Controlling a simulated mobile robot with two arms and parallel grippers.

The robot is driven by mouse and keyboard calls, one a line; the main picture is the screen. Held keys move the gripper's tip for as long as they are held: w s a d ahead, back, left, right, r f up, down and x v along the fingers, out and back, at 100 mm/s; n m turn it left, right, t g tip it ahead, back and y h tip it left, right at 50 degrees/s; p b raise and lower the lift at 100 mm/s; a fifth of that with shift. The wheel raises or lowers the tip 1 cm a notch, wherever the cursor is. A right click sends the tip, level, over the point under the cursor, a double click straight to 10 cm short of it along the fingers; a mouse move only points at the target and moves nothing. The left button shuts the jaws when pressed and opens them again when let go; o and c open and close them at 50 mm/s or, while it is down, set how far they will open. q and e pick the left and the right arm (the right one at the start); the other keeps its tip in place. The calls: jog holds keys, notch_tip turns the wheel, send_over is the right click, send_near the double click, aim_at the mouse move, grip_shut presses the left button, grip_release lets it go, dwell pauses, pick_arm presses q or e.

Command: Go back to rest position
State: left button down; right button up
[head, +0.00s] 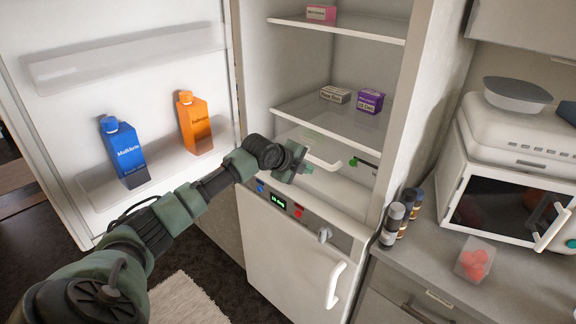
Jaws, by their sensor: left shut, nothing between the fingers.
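My left arm reaches in from the lower left of the head view. The fridge door (50,105) stands wide open at the left. My right gripper is not in view.
A blue carton (124,152) and an orange carton (194,124) stand in the door shelf. Small boxes lie on the fridge shelves. Below is a white appliance (285,255) with a handle. At right, bottles (393,224), a berry container (474,259) and a microwave (505,205) occupy the counter.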

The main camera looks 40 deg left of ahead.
pick_arm(q)
jog(key=b+v, duration=0.2)
jog(key=v, duration=0.4)
jog(key=s+d+f+n+g+h, duration=0.1)
jog(key=s+d+f+n+g, duration=0.15)
jog(key=s+d+f, duration=0.65)
jog(key=s+d+f+n+g, duration=0.25)
jog(key=s+d+f, duration=0.35)
jog(key=d+f, duration=0.45)
jog(key=s+d+f+n+g+y, duration=0.1)
jog(key=s+d+n, duration=0.1)
jog(key=s+n, duration=0.6)
jog(key=s+d+f+n+g+y, duration=0.15)
jog(key=s+n, duration=0.25)
jog(key=s, duration=0.9)
notch_tip(320, 180, down, 28)
jog(key=s, duration=0.3)
jog(key=s+a+f+g, duration=0.2)
jog(key=s+f, duration=1.1)
jog(key=s, duration=0.2)
jog(key=shift+s+f, duration=0.35)
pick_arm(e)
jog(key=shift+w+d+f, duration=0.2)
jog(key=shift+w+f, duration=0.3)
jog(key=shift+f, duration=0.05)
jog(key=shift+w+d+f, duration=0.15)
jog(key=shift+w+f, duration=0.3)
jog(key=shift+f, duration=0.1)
